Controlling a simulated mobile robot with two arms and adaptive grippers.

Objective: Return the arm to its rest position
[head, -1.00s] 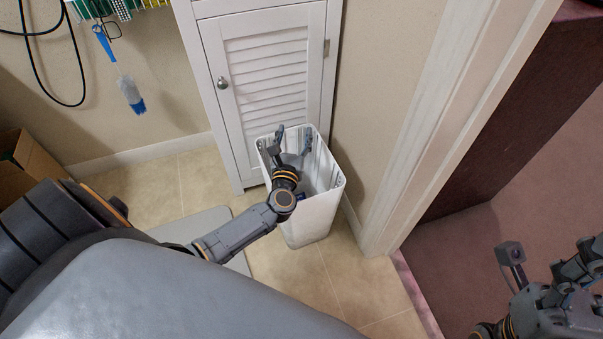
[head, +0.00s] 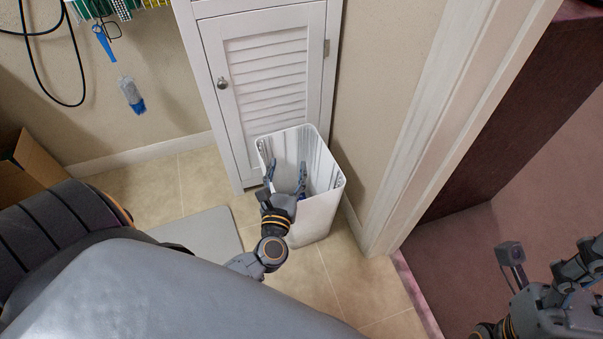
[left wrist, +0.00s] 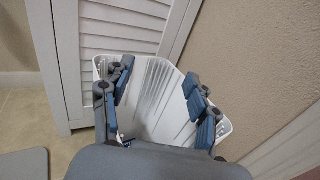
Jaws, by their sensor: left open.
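My left gripper (head: 285,173) is open, with its two fingers apart and nothing between them. It is over the near side of a tall white bin (head: 322,215), and its wrist is in front of the bin's near rim. In the left wrist view, the open fingers (left wrist: 158,84) frame the inside of the bin (left wrist: 165,110). A small dark blue thing (head: 303,196) shows low in the bin, mostly hidden. My right gripper (head: 545,270) is at the lower right edge, partly cut off, and I cannot tell its jaw state.
A white louvred cabinet (head: 265,85) stands right behind the bin. A door frame (head: 440,130) is to the right. A grey mat (head: 205,240) lies on the tiled floor, and a cardboard box (head: 38,162) is at the left. A brush (head: 130,95) hangs on the wall.

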